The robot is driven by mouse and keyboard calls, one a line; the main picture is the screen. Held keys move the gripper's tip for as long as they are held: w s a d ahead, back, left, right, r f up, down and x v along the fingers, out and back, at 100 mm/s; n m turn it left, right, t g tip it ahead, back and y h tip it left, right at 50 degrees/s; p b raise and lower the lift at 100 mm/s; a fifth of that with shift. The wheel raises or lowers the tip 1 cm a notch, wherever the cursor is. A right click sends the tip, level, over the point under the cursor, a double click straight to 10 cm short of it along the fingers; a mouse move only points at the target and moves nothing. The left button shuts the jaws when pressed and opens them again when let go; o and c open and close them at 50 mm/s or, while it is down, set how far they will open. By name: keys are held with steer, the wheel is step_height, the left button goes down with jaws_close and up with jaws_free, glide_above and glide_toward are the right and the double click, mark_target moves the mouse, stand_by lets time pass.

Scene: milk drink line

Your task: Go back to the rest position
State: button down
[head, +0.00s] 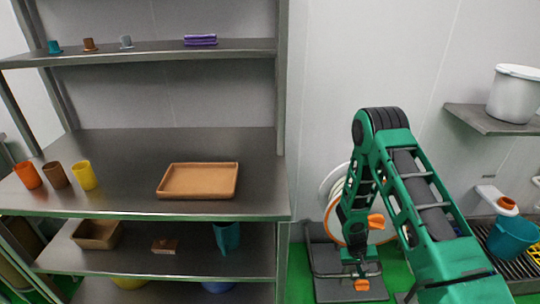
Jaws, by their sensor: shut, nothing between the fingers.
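My green and black arm reaches in from the lower right and bends at a raised elbow, with its forearm hanging down. My gripper (361,284) is at its lower end, pointing down, shut and empty. It is to the right of the steel shelf unit (254,206), apart from it, in front of the wall and a round white reel-like thing.
The shelf's middle board holds orange, brown and yellow cups (84,175) and an empty tan tray (198,194). Small cups and a purple stack (200,40) stand above; a brown box (96,234) is below. At right are a white pot (515,96) and teal bucket (511,238).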

steer(key=s+d+r+m, duration=0.1)
steer(key=s+d+r, duration=0.15)
steer(key=r, duration=0.85)
steer(key=s+d+r+m, duration=0.1)
steer(key=s+d+r, duration=0.15)
steer(key=r, duration=0.85)
steer(key=s+d+r+m, duration=0.1)
steer(key=d+r, duration=0.2)
steer(key=r, duration=0.8)
steer(key=s+a+r+m+y, duration=0.1)
steer(key=s+r+y, duration=0.1)
steer(key=s+r, duration=0.6)
steer(key=s+a+r+m+y, duration=0.1)
steer(key=s+r, duration=0.7)
steer(key=s, duration=0.9)
steer(key=shift+a+r+y, duration=0.25)
steer(key=shift+a+y, duration=0.15)
steer(key=shift+a, duration=0.05)
